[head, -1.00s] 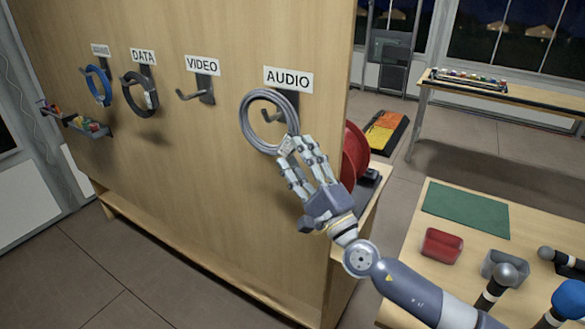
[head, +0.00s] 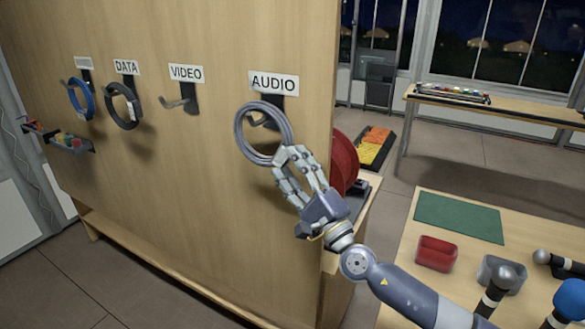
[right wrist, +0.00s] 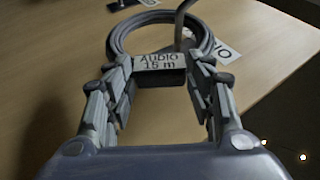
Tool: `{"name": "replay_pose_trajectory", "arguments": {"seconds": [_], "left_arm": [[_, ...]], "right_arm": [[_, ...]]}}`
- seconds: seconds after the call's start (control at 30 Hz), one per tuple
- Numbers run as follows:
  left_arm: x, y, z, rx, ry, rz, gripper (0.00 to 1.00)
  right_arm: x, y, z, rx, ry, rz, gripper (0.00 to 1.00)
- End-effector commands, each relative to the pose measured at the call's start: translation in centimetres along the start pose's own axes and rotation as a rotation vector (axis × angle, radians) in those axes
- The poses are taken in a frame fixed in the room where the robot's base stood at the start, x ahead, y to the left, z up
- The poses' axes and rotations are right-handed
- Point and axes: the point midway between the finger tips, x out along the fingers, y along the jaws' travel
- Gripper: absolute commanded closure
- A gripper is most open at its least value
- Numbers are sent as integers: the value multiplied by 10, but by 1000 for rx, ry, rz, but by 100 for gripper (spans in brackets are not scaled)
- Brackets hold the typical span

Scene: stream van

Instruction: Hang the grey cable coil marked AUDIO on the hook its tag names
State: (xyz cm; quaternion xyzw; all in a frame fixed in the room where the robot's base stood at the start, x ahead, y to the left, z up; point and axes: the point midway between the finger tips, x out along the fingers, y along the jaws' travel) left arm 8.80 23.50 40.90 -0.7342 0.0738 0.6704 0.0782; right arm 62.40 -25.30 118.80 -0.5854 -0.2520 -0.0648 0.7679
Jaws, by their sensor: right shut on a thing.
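The grey cable coil (head: 240,137) is upright in front of the wooden panel, below the AUDIO label (head: 273,83). My right gripper (head: 289,155) is shut on the coil's lower right side. In the right wrist view the coil (right wrist: 121,42) shows beyond the fingers, with its tag (right wrist: 160,61) reading "AUDIO 15 m" between them. The AUDIO hook (head: 259,124) shows through the coil's opening in the head view. In the wrist view the hook (right wrist: 181,24) crosses the coil's ring; whether the coil rests on it I cannot tell. My left gripper is not in view.
The VIDEO hook (head: 188,101) is empty. A black coil (head: 123,106) hangs at DATA and a blue coil (head: 80,99) hangs further left. A red reel (head: 344,162) stands at the panel's right edge. A table with a red bin (head: 436,254) is at right.

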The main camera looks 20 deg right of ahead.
Motion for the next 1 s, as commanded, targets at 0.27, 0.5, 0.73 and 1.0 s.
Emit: {"name": "replay_pose_trajectory", "arguments": {"seconds": [0.27,0.5,0.73,1.0], "left_arm": [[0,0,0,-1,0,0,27],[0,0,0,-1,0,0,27],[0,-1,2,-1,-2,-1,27],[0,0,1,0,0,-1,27]], "right_arm": [[1,-2,0,0,0,-4,41],[0,-1,0,0,0,-2,27],[-3,2,0,0,0,4,27],[-37,2,0,-2,0,7,27]]}}
